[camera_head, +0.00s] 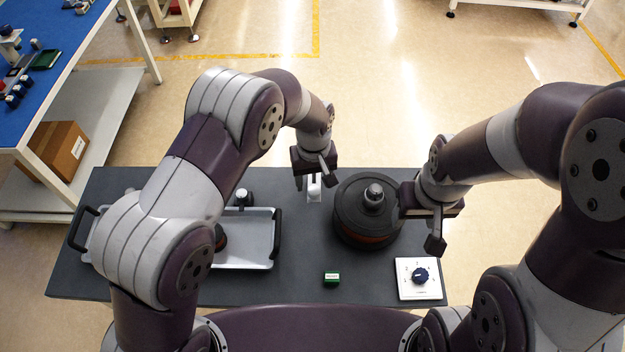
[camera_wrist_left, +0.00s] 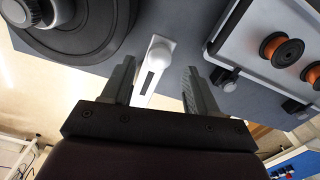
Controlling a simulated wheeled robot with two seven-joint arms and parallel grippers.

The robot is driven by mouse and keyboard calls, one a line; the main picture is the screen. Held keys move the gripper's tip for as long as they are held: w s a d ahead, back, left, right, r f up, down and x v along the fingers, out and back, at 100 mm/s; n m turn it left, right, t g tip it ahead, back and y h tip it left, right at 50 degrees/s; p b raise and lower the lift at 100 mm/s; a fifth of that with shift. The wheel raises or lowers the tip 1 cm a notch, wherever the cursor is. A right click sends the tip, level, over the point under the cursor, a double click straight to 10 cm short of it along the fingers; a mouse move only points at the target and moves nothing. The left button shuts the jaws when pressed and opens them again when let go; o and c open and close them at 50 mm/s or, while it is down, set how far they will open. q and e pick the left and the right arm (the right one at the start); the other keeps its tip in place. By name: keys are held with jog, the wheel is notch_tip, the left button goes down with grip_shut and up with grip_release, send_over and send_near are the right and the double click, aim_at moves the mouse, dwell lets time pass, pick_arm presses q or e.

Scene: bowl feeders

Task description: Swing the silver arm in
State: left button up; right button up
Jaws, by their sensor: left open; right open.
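The silver arm (camera_head: 314,190) is a small pale bar beside the left side of the black round bowl feeder (camera_head: 345,225). In the left wrist view the silver arm (camera_wrist_left: 153,62) has a rounded end and a dark slot, and it lies between my spread fingers with gaps on both sides. My left gripper (camera_head: 314,177) is open above it, hiding part of it in the head view. The bowl feeder also shows in the left wrist view (camera_wrist_left: 75,38). My right gripper (camera_head: 422,222) is open at the right side of the feeder; whether it touches the feeder is unclear.
A silver tray (camera_head: 262,240) with black handles stands left on the dark table (camera_head: 300,292); its orange spools (camera_wrist_left: 281,49) show in the wrist view. A green block (camera_head: 332,279) and a white dial box (camera_head: 419,279) are near the front edge.

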aim_at(314, 189)
pick_arm(q)
notch_tip(314, 189, down, 2)
jog(key=shift+f, duration=0.2)
jog(key=shift+s+d+f, duration=0.15)
jog(key=shift+s+f, duration=0.1)
jog(key=shift+w, duration=0.1)
jog(key=shift+c, duration=0.2)
grip_shut()
pick_arm(e)
jog(key=shift+s+d+r, duration=0.1)
jog(key=shift+r, duration=0.25)
pick_arm(q)
jog(key=shift+w, duration=0.1)
